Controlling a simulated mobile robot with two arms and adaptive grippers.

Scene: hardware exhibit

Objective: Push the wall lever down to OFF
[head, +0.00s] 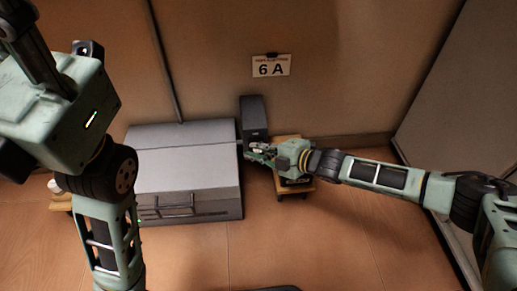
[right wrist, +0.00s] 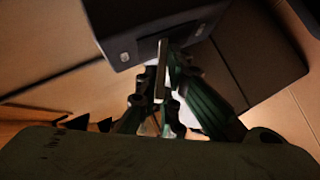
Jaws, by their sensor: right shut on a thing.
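The wall lever's dark grey box (head: 253,115) is on the back wall, below a sign, and fills the top of the right wrist view (right wrist: 150,28). The lever, a thin pale bar (right wrist: 161,70), sticks out from a slot in the box. My right gripper (head: 257,151) is at the foot of the box in the head view. In the right wrist view its fingers (right wrist: 162,98) are on either side of the bar, shut on it. The lever is too small in the head view to tell its angle. My left gripper is out of view; only its arm shows.
A large grey metal chest (head: 185,165) with a front handle stands left of the box. A small wooden stand (head: 290,141) is partly hidden behind my right gripper. The wooden floor at the front right is clear.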

